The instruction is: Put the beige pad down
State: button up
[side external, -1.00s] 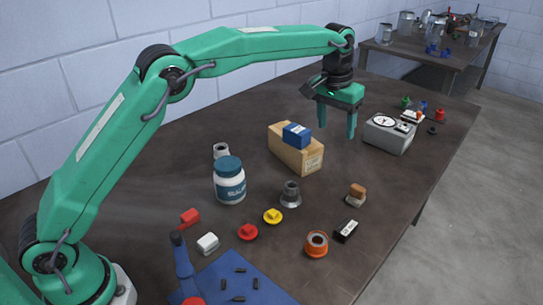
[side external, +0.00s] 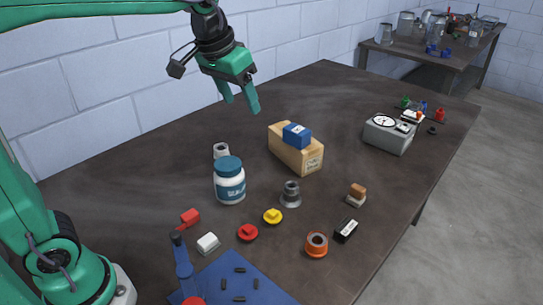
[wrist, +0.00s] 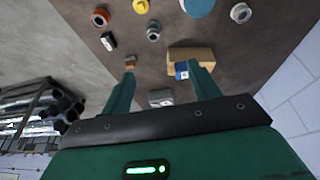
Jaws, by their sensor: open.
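My gripper (side external: 241,103) is open and empty, raised above the back left of the table, behind the white jar and apart from everything. In the wrist view its fingers (wrist: 160,75) are spread with nothing between them. A pale beige piece (side external: 355,202), perhaps the beige pad, lies flat on the table at the right. A brown block (side external: 358,190) sits on top of it; the brown block also shows small in the wrist view (wrist: 130,62). No pad is in my gripper.
A cardboard box (side external: 296,155) with a blue block (side external: 297,134) on top stands mid-table. The back middle of the table is clear.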

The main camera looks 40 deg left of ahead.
jog(key=s+a+f+t, duration=0.1)
jog(key=s+a+f, duration=0.1)
jog(key=s, duration=0.6)
jog(key=s+a+f, duration=0.2)
jog(key=s+f, duration=0.3)
jog(key=s, duration=0.4)
jog(key=shift+s+a+f+t, duration=0.2)
jog(key=shift+s+f+t, duration=0.1)
jog(key=shift+t, duration=0.1)
